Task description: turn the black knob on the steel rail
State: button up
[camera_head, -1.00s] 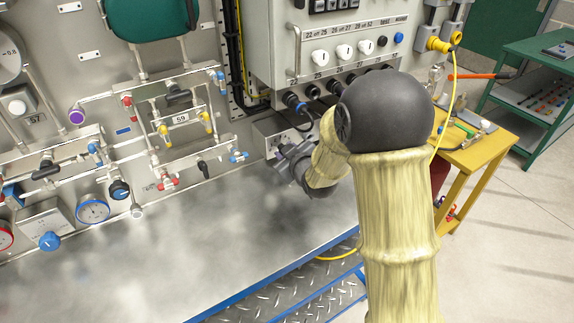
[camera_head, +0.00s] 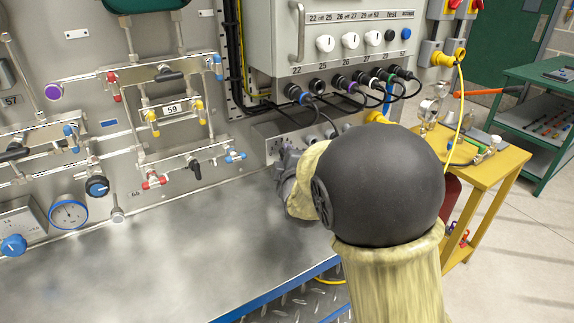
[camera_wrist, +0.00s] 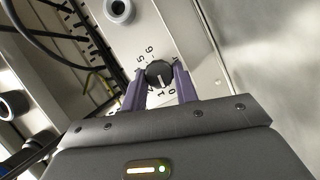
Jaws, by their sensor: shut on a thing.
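The black knob (camera_wrist: 158,73) has a white pointer line and sits on a pale steel face with numbers printed around it. My gripper (camera_wrist: 160,78) has its two purple fingers on either side of the knob, shut on it. The pointer line points down toward my gripper in the wrist view. The steel rail (camera_wrist: 184,32) fills the upper middle of the wrist view. In the head view the rail (camera_head: 268,132) runs below the grey cabinet. My gripper's body (camera_head: 287,165) is against it there, and my arm hides the knob and fingertips.
A pale round fitting (camera_wrist: 119,10) sits farther along the rail. Black cables (camera_head: 330,112) hang from the cabinet (camera_head: 345,60) above. Pipework with coloured valves (camera_head: 172,108) is to the left. A yellow table (camera_head: 490,165) stands right. The steel worktop (camera_head: 130,270) is clear.

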jog(key=shift+f+n, duration=0.2)
jog(key=shift+n, duration=0.3)
jog(key=o, duration=1)
jog(key=shift+r, duration=0.1)
jog(key=shift+c, duration=0.2)
jog(key=b+v, duration=0.6)
jog(key=v, duration=1.1)
jog(key=shift+s+f, duration=0.25)
jog(key=shift+f, duration=0.1)
